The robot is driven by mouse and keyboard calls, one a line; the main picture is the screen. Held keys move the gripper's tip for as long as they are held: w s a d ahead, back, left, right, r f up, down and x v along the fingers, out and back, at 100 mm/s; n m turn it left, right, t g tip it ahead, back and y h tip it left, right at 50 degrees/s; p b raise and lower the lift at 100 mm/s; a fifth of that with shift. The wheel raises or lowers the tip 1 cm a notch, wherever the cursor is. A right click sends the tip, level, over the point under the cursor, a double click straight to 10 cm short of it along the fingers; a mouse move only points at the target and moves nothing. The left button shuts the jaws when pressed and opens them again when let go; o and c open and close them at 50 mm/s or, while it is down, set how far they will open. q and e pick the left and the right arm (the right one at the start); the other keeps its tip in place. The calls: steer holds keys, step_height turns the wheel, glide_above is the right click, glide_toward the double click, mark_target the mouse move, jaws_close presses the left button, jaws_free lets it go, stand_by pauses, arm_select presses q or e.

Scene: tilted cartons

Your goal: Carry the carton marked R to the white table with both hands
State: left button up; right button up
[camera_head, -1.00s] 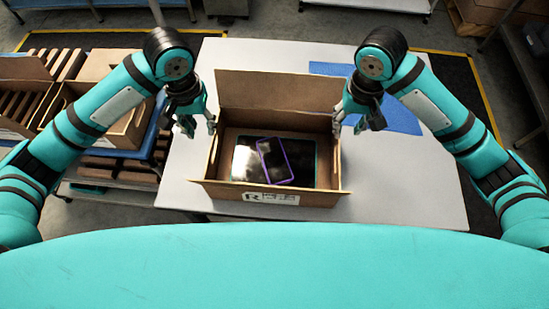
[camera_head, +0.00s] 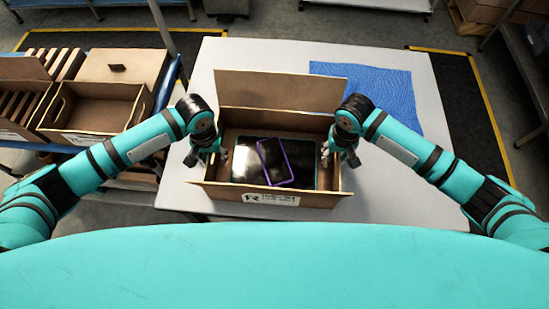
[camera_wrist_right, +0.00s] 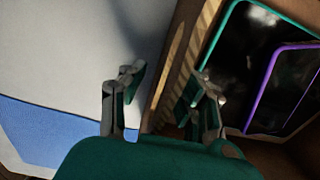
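The open brown carton marked R (camera_head: 270,198) stands on the white table (camera_head: 388,195), its back flap raised and its label facing me. A dark tablet with a teal edge (camera_head: 242,165) and a purple-edged phone (camera_head: 275,160) lie inside. My left gripper (camera_head: 207,156) is at the carton's left wall, its fingers apart. My right gripper (camera_head: 340,157) is at the right wall. In the right wrist view, my right gripper (camera_wrist_right: 165,90) is open, one finger outside and one inside the carton wall (camera_wrist_right: 172,75), with gaps visible.
A blue mat (camera_head: 375,95) lies on the table behind and right of the carton. At the left, a rack holds an open empty carton (camera_head: 90,115) and several brown boards.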

arm_select(q)
steer(key=shift+f, duration=0.25)
arm_select(e)
steer(key=shift+f, duration=0.25)
arm_select(q)
jaws_close()
arm_select(e)
jaws_close()
arm_select(q)
steer(key=shift+r, duration=0.1)
